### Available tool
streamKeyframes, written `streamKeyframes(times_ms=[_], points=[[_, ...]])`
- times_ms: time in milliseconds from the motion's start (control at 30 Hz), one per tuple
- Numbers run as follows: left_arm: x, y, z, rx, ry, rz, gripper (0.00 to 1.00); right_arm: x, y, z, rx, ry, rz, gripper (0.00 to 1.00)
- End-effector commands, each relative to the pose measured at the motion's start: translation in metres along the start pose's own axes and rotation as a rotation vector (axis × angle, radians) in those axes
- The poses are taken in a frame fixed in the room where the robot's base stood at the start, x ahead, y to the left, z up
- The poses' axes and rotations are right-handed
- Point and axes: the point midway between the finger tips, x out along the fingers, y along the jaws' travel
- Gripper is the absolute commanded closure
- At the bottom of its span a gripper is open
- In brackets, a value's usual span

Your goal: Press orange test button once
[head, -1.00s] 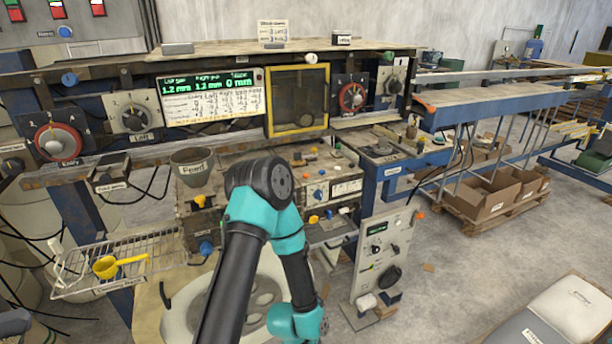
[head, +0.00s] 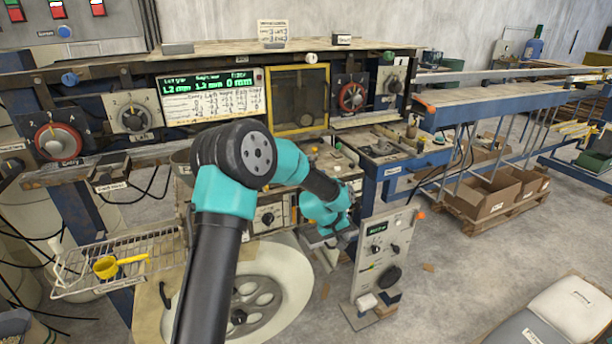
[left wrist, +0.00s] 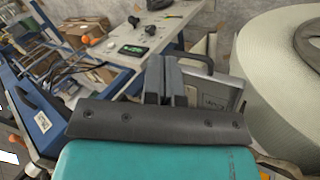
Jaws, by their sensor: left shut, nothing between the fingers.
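A small orange button-like part (head: 421,216) sits at the top right corner of the grey upright panel (head: 372,275), which has a green display and dark knobs. Its label is too small to read. In the left wrist view, the panel (left wrist: 118,62) lies beyond the fingers, and the orange part (left wrist: 85,40) shows to their upper left. My left gripper (left wrist: 164,68) is shut and empty, apart from the orange part. In the head view, my left arm reaches toward the panel's left side, and the fingertips are hard to make out. My right gripper is not in view.
A large white roll (head: 287,285) stands low beside my left arm and also fills the right of the left wrist view (left wrist: 270,95). A wire tray (head: 140,252) with a yellow scoop (head: 107,267) is at left.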

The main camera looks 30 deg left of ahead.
Motion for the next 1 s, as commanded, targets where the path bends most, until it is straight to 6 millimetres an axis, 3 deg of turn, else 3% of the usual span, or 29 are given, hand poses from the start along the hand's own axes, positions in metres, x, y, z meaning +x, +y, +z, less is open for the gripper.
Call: streamKeyframes(times_ms=[200, 367, 600, 800, 1000], points=[[-0.057, 0.044, -0.049, -0.023, 0.046, 0.068, 1.0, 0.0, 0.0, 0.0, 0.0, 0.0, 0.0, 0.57], [-0.105, 0.057, -0.085, 0.002, 0.091, 0.101, 1.0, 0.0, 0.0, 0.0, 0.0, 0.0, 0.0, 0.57], [-0.182, 0.05, -0.136, 0.092, 0.179, 0.112, 1.0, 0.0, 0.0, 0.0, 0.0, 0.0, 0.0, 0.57], [-0.244, 0.037, -0.166, 0.172, 0.25, 0.101, 1.0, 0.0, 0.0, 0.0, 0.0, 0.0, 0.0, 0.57], [-0.278, 0.03, -0.18, 0.215, 0.287, 0.09, 1.0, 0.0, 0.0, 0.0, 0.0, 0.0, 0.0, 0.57]])
